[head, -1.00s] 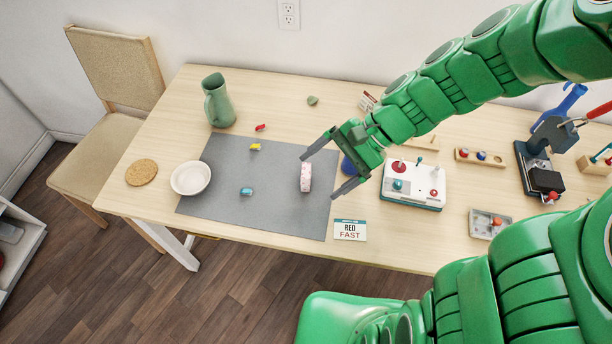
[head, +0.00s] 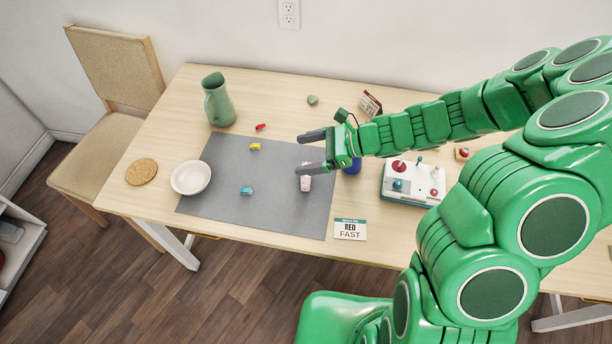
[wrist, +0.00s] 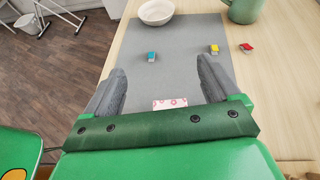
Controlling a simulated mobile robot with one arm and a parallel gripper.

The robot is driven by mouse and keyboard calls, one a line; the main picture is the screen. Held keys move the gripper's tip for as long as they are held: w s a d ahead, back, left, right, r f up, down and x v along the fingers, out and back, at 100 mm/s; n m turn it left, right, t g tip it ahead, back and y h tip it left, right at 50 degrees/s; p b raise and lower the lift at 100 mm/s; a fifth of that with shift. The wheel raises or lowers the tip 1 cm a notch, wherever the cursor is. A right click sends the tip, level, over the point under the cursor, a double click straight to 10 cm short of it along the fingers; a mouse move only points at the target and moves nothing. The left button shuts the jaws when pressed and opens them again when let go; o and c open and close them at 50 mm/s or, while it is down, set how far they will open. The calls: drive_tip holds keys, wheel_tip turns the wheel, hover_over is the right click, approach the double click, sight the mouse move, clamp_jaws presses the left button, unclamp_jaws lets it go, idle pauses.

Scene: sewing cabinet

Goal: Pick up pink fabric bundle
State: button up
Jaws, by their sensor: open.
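The pink fabric bundle (head: 305,183), pale pink with a small pattern, lies near the right edge of the grey mat (head: 232,208). My gripper (head: 298,152) is open and empty above the mat. Its nearer finger passes over the far end of the bundle in the head view, and I cannot tell how high above it. In the wrist view the bundle (wrist: 170,103) shows between the bases of my fingers, its near part hidden by the gripper body.
A blue piece (head: 246,191), a yellow piece (head: 255,147) and a white bowl (head: 190,178) are on the mat or at its edge. A green pitcher (head: 218,101) stands behind. A control box (head: 413,182) and a RED FAST card (head: 350,229) are at right.

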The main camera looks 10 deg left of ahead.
sight(306, 177)
drive_tip(key=shift+w+f+m, duration=0.3)
drive_tip(key=shift+f+m, duration=0.1)
drive_tip(key=shift+f, duration=3.45)
drive_tip(key=shift+a+f, duration=0.2)
drive_tip(key=shift+f, duration=0.1)
drive_tip(key=shift+x, duration=1.25)
drive_tip(key=shift+r, duration=0.1)
drive_tip(key=c, duration=1)
